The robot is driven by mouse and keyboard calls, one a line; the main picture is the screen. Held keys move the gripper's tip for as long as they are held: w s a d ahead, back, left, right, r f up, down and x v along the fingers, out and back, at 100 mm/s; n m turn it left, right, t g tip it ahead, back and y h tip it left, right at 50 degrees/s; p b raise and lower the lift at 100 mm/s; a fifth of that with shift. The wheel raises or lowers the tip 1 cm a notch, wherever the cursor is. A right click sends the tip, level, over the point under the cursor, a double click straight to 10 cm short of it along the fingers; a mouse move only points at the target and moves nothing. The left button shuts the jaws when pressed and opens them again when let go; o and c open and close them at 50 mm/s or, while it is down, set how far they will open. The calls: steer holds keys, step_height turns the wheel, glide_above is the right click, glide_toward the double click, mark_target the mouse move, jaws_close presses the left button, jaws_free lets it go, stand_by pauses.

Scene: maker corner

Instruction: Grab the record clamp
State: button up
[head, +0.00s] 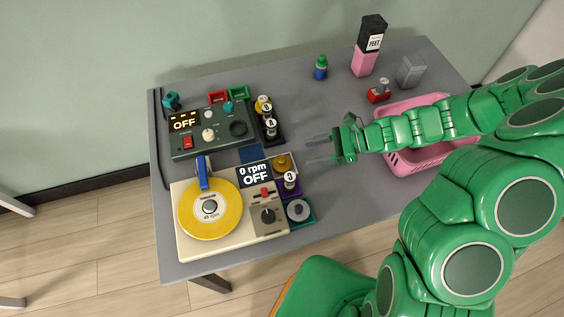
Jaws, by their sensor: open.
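A cream turntable (184,246) at the front left of the table carries a yellow record (226,226). A small round grey piece (209,206) sits at the record's centre and looks like the record clamp. A silver-grey disc (298,210) lies in a teal holder at the turntable's right corner; I cannot tell for sure which of the two is the clamp. My gripper (317,150) is open and empty above the middle of the table, pointing left, up and to the right of both pieces.
A blue tonearm (204,174) stands at the record's back edge. A dark green control box (188,145) and a rack of labelled bottles (270,129) are behind the turntable. A pink basket (404,162) is under my arm.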

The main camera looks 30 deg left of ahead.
mark_target(283, 159)
steer(key=shift+r+x, duration=0.2)
steer(key=shift+x, duration=3.65)
steer(key=shift+s, duration=0.15)
jaws_close()
